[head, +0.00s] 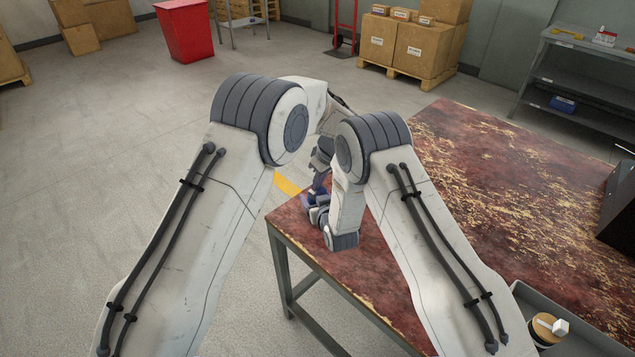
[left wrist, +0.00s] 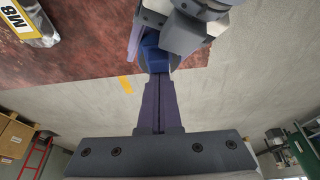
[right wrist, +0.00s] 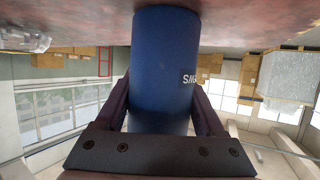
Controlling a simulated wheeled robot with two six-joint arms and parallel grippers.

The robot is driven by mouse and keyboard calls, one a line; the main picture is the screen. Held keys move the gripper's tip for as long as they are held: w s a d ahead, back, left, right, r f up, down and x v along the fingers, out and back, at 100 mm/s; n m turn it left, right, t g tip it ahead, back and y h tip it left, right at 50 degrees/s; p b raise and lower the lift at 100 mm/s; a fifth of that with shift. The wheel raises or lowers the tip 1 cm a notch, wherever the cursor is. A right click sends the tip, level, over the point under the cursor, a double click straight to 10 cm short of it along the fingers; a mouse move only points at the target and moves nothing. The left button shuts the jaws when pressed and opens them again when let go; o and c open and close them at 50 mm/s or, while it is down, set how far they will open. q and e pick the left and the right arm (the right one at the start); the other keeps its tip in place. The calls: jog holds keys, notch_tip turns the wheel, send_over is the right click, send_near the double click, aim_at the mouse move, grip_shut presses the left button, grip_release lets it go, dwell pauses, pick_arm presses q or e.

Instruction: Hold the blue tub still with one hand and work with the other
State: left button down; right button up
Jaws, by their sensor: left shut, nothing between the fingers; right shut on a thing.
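The blue tub (right wrist: 165,70) is a dark blue cylinder with a white-lettered label, and it fills the middle of the right wrist view. My right gripper (right wrist: 163,105) is shut on it, one finger on each side. The tub also shows in part in the left wrist view (left wrist: 153,56), beneath my right gripper. My left gripper (left wrist: 158,78) is shut and empty, its fingertips close to the tub; I cannot tell whether they touch. In the head view my left gripper (head: 318,186) is small, near the table's left corner, and the tub is mostly hidden there.
The worn red table (head: 470,190) has a wide clear top. A grey tray (head: 522,297) with a round container (head: 546,327) is at its near right. A bag labelled M8 (left wrist: 28,22) lies on the table. Boxes (head: 415,48) and a red bin (head: 184,32) stand far off.

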pick_arm(q)
notch_tip(320, 180, up, 10)
jog(key=shift+a+f, duration=0.15)
jog(key=shift+f, duration=0.1)
jog(key=shift+w, duration=0.1)
dwell(0.4)
